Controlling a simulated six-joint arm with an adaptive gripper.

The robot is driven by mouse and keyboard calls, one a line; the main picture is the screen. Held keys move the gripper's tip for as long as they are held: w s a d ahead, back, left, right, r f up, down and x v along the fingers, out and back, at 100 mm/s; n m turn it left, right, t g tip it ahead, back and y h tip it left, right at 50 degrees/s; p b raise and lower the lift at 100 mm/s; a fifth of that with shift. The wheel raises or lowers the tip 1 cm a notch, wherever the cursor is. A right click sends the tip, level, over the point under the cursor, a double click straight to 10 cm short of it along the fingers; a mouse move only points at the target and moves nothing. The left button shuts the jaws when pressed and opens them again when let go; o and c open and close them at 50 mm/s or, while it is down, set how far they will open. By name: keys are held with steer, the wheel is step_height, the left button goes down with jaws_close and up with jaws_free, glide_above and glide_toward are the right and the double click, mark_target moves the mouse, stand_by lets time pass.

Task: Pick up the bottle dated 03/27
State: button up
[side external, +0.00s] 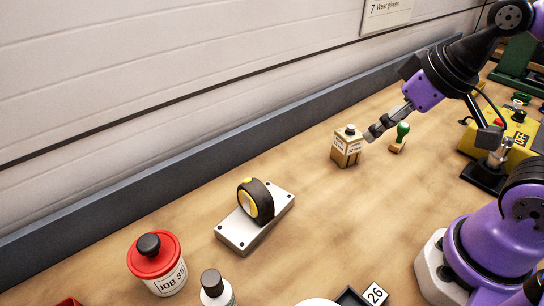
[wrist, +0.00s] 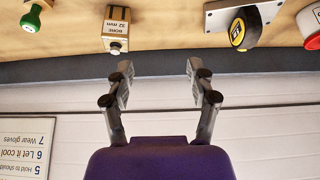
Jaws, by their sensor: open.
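A white bottle with a dark cap (side external: 216,290) stands at the bottom edge of the side view, partly cut off. Its label is mostly out of frame and I cannot read a date on it. No bottle shows in the wrist view. My gripper (side external: 373,132) is far from this bottle, up and to the right, beside a small tan block with a black knob (side external: 347,147). In the wrist view my gripper (wrist: 159,72) has its two fingers wide apart with nothing between them. The tan block there (wrist: 117,27) reads "BORE 32 mm" and lies beyond the left finger.
A green-handled stamp (side external: 400,138) stands right of the block. A black and yellow roll (side external: 256,201) sits on a metal plate (side external: 240,235). A red-lidded pot (side external: 156,262) reads "JOB 35". A card marked 26 (side external: 375,294) lies at the bottom. A grey rail (side external: 150,193) borders the wall.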

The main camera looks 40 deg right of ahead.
steer(key=n+g+y, duration=0.3)
steer(key=n+y, duration=0.3)
steer(key=n, duration=0.7)
glide_toward(213, 277)
steer(key=shift+n, duration=0.3)
steer(key=shift+x, duration=5.3)
jaws_close()
